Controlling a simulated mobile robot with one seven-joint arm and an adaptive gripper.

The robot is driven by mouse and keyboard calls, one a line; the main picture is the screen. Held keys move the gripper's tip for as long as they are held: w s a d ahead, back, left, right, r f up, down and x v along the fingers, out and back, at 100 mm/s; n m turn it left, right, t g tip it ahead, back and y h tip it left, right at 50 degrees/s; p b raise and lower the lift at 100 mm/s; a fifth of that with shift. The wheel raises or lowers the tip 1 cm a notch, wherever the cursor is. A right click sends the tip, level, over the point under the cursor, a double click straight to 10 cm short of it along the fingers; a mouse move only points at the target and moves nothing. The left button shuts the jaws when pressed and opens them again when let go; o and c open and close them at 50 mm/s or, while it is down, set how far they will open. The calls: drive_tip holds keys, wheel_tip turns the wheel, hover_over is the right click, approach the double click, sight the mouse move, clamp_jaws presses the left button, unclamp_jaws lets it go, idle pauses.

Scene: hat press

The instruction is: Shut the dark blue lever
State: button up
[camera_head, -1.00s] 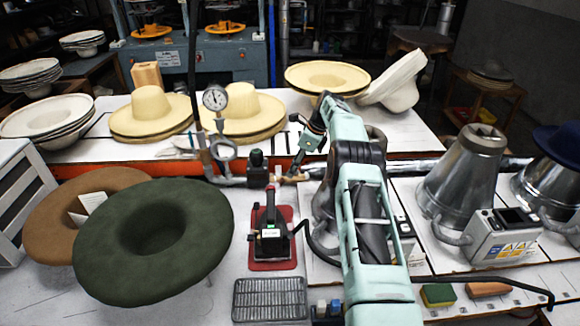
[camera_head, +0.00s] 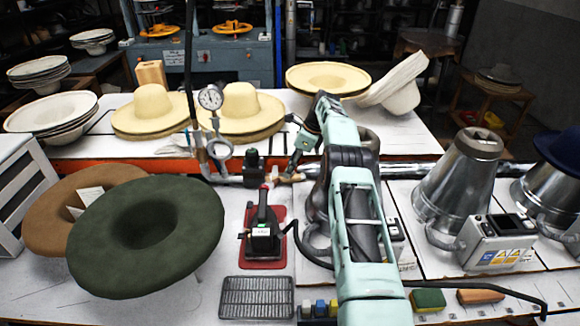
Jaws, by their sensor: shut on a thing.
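My gripper (camera_head: 293,163) is at the end of my mint-green arm, low over the pipe at the front edge of the far table. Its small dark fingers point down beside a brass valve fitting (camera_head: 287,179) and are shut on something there. The dark blue lever is too small, and too covered by the fingers, to make out clearly; its place at the valve fits what the fingers hold. A dark green-black regulator body (camera_head: 253,162) stands on the pipe just left of the fitting.
A pressure gauge (camera_head: 210,98) stands on a pipe to the left. A black iron (camera_head: 263,232) rests on a red pad in front. A green felt hat (camera_head: 147,236) is at the left, metal cones (camera_head: 462,180) at the right. Straw hats (camera_head: 240,110) lie behind.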

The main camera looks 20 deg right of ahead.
drive_tip(key=shift+r, duration=0.1)
drive_tip(key=o, duration=1.7)
drive_tip(key=v, duration=1.2)
drive_tip(key=shift+c, duration=0.6)
